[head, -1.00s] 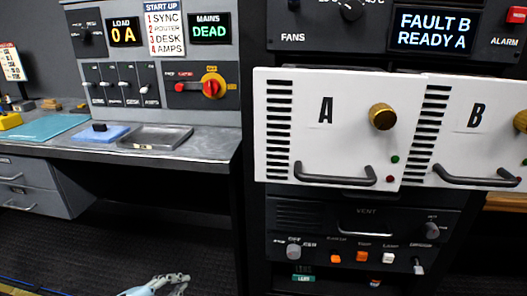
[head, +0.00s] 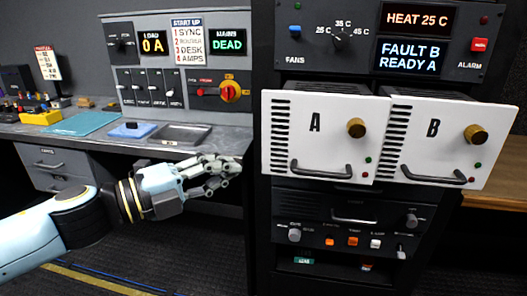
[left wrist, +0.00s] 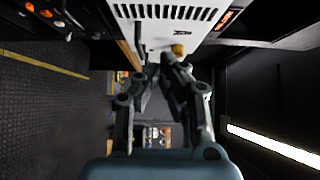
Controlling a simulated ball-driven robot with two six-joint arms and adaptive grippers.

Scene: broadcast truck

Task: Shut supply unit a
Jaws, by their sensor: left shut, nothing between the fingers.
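Supply unit A (head: 320,150) is a white-fronted box with vent slots, a brass knob (head: 356,128) and a dark bar handle (head: 320,172). Its front stands out from the dark rack. Unit B (head: 432,155) looks alike, stands beside it on the right and also juts out. My left gripper (head: 236,168) is shut and empty, left of unit A and apart from it in the head view. In the left wrist view the fingers (left wrist: 160,66) point towards a white slotted front (left wrist: 165,25) with a brass knob; I cannot tell which unit. My right gripper is not in view.
Above the units a display panel (head: 415,54) reads "FAULT B READY A". Below is a vent panel with switches (head: 345,240). A desk (head: 180,150) with a grey tray and blue block stands to the left, behind my arm. Floor is open in front of the desk.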

